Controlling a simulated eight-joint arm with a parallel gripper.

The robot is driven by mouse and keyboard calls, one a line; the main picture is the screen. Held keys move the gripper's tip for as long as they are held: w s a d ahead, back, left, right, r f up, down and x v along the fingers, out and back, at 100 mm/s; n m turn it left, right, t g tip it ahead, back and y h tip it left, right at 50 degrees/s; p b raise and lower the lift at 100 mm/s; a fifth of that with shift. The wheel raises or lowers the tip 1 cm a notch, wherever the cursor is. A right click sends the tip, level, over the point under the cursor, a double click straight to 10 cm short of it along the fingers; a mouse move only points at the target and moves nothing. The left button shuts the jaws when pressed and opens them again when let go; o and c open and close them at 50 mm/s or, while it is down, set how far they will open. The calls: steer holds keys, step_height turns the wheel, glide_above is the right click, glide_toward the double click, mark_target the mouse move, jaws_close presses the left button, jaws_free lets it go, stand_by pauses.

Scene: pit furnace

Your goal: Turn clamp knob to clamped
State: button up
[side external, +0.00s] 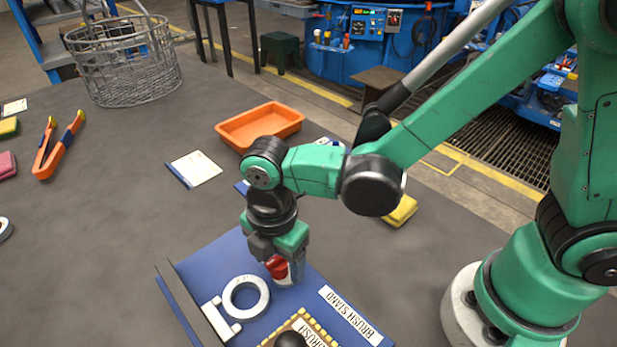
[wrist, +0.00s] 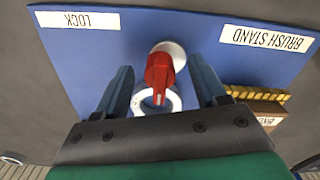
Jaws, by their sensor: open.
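The red clamp knob (wrist: 159,72) stands on a round white base on the blue board (wrist: 105,58). In the side view the knob (side external: 277,268) shows low between my fingers. My gripper (side external: 281,265) is over the board, pointing down. In the wrist view my gripper (wrist: 163,78) is open, with one finger on each side of the knob and a visible gap to each. A white ring (side external: 246,297) lies on the board beside the knob; it also shows partly behind the knob in the wrist view (wrist: 172,103). No marking for the clamped position is readable.
The board carries a "LOCK" label (wrist: 77,20), a "BRUSH STAND" label (wrist: 266,38) and a brush (side external: 290,340) near the bottom edge. An orange tray (side external: 260,124), a white card (side external: 194,169) and a wire basket (side external: 128,75) stand farther back.

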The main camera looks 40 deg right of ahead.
jaws_close()
steer(key=shift+m, duration=0.4)
steer(key=m, duration=0.4)
steer(key=shift+m, duration=0.3)
steer(key=m, duration=1.2)
steer(key=shift+m, duration=0.4)
steer(key=m, duration=0.5)
steer(key=shift+m, duration=0.3)
